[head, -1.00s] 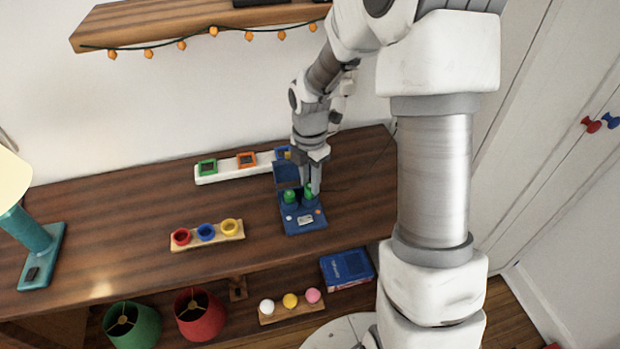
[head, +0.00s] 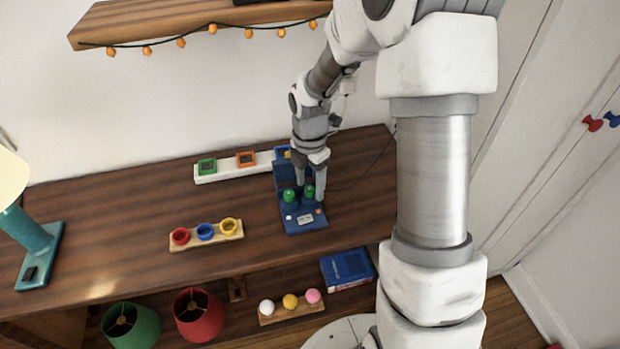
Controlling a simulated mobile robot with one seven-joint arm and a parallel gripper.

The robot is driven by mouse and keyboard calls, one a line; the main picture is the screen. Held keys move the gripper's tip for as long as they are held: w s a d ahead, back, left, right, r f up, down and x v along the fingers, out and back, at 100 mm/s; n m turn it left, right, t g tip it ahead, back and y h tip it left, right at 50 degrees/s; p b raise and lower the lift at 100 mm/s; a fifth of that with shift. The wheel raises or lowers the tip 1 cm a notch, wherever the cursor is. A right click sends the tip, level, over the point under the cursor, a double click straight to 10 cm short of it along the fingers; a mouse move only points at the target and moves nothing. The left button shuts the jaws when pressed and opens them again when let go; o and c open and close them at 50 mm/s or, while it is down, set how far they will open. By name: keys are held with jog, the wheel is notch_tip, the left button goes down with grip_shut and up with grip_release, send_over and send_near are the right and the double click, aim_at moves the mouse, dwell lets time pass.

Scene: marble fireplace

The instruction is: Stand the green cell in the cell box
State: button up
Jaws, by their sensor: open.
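The blue cell box (head: 304,223) sits on the wooden table with a raised lid or back panel (head: 281,174) behind it. Two green cells stand upright in it, side by side: a left green cell (head: 290,195) and a right green cell (head: 308,191). My gripper (head: 313,190) is open and points down at the right cell, with one finger at the cell's right side. The other finger is partly hidden behind the cells, so I cannot tell whether the fingers touch it. The sockets under the cells are hidden.
A white strip with coloured square frames (head: 219,170) lies behind the box. A wooden holder with red, blue and yellow cups (head: 206,238) stands to the left. A teal lamp (head: 38,245) is at the far left. The table between is clear.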

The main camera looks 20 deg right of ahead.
aim_at(310, 188)
notch_tip(310, 188, up, 18)
jog(key=p, duration=0.3)
jog(key=shift+f, duration=0.25)
jog(key=s+r+m+t+p, duration=0.2)
jog(key=s+r+m, duration=0.4)
jog(key=s+m, duration=0.4)
jog(key=s+r+m+t+p, duration=0.2)
jog(key=s+r+m, duration=0.4)
jog(key=s+m, duration=0.4)
jog(key=m+t, duration=0.1)
jog(key=m, duration=0.2)
jog(key=shift+s+r+m+t, duration=0.25)
jog(key=shift+r+m+t, duration=0.05)
jog(key=shift+r+m, duration=0.1)
